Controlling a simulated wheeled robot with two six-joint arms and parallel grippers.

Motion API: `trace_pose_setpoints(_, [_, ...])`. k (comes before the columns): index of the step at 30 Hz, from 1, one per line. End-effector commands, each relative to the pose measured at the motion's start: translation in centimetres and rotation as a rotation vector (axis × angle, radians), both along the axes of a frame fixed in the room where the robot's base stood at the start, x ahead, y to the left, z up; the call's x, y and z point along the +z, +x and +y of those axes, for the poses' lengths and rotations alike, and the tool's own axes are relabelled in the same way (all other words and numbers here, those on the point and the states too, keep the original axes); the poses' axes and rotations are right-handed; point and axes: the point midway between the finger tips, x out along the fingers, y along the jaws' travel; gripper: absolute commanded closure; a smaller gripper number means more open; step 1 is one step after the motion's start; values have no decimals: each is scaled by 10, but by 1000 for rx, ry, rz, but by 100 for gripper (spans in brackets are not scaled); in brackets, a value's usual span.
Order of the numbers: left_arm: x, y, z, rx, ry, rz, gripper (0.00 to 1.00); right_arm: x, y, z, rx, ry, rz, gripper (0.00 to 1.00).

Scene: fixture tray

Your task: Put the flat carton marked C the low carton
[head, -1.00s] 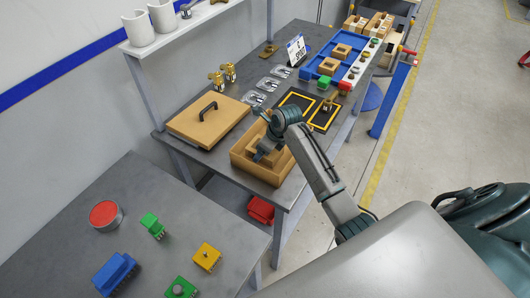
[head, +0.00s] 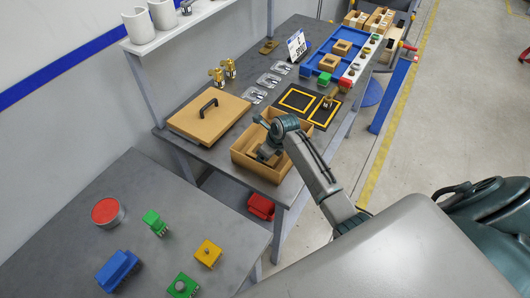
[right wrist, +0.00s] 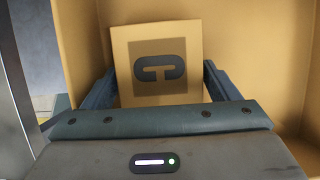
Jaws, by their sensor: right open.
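The low carton (head: 250,167) is an open tan box at the near edge of the workbench in the head view. My right gripper (head: 266,152) reaches down inside it. In the right wrist view, the flat carton (right wrist: 160,88) is a tan square with a dark rounded C-like mark, and it lies inside the low carton, near its walls. The open fingers of my right gripper (right wrist: 160,95) stand on either side of the flat carton. Its lower part is hidden behind the gripper body. In the head view the arm hides it. My left gripper is not in view.
A tan lid with a black handle (head: 208,113) lies left of the low carton. Yellow-framed black mats (head: 297,100) and clear-looking holders (head: 269,80) lie behind it. A blue tray (head: 325,62) is farther back. The nearer table holds a red button (head: 106,212) and several coloured blocks.

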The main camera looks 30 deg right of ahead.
Motion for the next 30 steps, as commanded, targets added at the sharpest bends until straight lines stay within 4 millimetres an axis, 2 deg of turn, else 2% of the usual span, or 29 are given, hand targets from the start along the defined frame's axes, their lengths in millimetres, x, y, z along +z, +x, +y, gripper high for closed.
trace_pose_setpoints(5, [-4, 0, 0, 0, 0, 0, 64, 8, -2, -2, 0, -1, -2, 18])
trace_pose_setpoints(8, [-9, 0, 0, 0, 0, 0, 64, 20, -6, -5, 1, -2, -4, 18])
trace_pose_setpoints(21, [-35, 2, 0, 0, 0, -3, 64, 100, -34, -21, 0, -3, -4, 18])
trace_pose_setpoints(25, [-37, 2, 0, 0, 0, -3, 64, 111, -38, -23, 0, -1, -3, 18])
trace_pose_setpoints(30, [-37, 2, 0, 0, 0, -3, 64, 114, -40, -23, 0, -1, 1, 18])
